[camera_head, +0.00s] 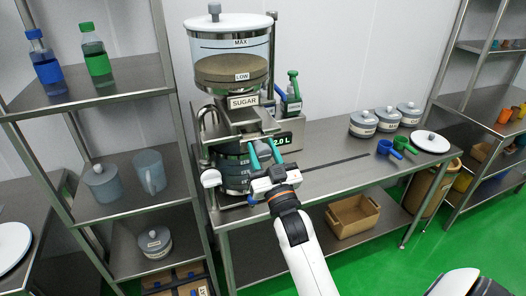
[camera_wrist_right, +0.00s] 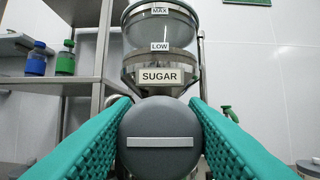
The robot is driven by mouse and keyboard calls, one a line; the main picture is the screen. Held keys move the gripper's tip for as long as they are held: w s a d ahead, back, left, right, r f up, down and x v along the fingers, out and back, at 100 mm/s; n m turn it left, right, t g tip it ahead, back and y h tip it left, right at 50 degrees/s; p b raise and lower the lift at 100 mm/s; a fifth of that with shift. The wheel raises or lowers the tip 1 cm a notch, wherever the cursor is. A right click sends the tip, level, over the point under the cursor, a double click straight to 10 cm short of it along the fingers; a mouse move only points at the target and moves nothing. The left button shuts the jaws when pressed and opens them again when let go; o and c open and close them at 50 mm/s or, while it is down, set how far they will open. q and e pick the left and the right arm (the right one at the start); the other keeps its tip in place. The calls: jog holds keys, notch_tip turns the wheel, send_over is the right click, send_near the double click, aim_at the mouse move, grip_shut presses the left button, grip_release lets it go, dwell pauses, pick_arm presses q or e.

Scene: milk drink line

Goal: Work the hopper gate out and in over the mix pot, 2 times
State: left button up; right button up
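The sugar hopper (camera_head: 232,62) stands on the left end of the steel bench. Its SUGAR label also shows in the right wrist view (camera_wrist_right: 160,76). The hopper's metal gate section (camera_head: 240,118) is below it; how far out the gate stands is hard to tell. The grey mix pot (camera_head: 232,172) is under the hopper, partly hidden. My right gripper (camera_head: 262,147) is in front of the gate section with its teal fingers apart. In the wrist view a round grey knob (camera_wrist_right: 160,155) with a pale bar is between the fingers; firm contact is not clear. My left gripper is out of view.
A steel shelf rack (camera_head: 120,205) with bottles and grey vessels stands close on the left. On the bench (camera_head: 320,180) are a scale display (camera_head: 282,139), a green bottle (camera_head: 291,95), grey lidded tubs (camera_head: 363,124) and blue and green scoops (camera_head: 388,149). The bench's middle is mostly clear.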

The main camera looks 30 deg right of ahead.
grip_shut()
jog(key=w+d+b, duration=0.1)
jog(key=w, duration=0.5)
jog(key=shift+w+d+r, duration=0.15)
jog(key=shift+w+d, duration=0.15)
jog(key=shift+w, duration=0.1)
jog(key=o, duration=0.8)
grip_release()
jog(key=shift+w, duration=0.1)
jog(key=shift+o, duration=1.3)
jog(key=shift+w, duration=0.2)
